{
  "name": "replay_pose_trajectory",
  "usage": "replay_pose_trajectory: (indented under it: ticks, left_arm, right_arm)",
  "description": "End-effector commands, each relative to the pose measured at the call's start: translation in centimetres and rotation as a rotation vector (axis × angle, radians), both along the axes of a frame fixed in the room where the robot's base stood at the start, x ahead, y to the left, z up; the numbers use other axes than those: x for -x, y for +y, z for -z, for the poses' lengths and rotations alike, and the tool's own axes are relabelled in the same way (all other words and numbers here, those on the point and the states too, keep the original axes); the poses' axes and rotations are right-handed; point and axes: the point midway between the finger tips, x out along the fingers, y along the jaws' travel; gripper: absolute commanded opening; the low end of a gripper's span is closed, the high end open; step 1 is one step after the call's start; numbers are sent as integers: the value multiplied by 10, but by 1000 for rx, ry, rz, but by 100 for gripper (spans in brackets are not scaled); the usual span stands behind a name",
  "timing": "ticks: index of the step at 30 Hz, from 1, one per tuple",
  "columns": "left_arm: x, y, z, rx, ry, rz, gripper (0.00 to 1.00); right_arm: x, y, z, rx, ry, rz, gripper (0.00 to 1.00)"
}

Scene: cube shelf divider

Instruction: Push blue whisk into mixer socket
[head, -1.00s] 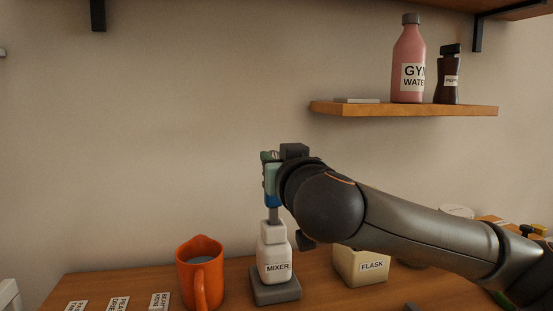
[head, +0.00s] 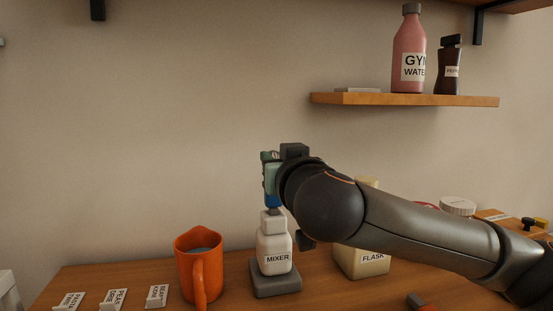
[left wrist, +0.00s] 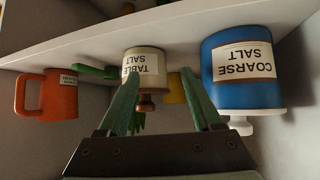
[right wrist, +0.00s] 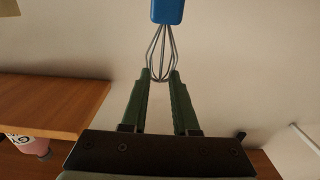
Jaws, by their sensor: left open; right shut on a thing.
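The white mixer (head: 275,248) stands upright on a grey base on the wooden counter in the head view. My right gripper (head: 270,178) is directly above it, shut on the blue whisk (head: 271,201). In the right wrist view, the whisk's wire loops (right wrist: 163,50) sit between the fingertips (right wrist: 160,76) and its blue part is at the top edge. A short grey shaft shows between the blue part and the mixer's top. The socket is hidden, so I cannot tell how deep the shaft sits. My left gripper (left wrist: 161,75) is open and empty in the left wrist view.
An orange mug (head: 199,266) stands left of the mixer. A cream flask (head: 360,262) stands to the right, partly behind my right arm. A wall shelf (head: 405,99) holds a pink bottle (head: 408,55). Near my left gripper are a blue coarse salt container (left wrist: 240,72) and a table salt container (left wrist: 143,68).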

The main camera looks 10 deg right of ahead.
Motion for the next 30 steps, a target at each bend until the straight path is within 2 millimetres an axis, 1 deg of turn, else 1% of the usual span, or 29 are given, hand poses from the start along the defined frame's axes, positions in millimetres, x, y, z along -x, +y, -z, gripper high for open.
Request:
replay_pose_trajectory:
  ticks: [15,16,25,30]
  left_arm:
    - [0,0,13,0,0,0,67]
    - [0,0,13,0,0,0,67]
    - [0,0,13,0,1,0,67]
    - [0,0,13,-1,2,0,67]
  right_arm:
    - [0,0,12,0,0,0,0]
    - [0,0,12,0,0,0,29]
    - [0,0,11,0,0,0,63]
    - [0,0,11,0,0,0,63]
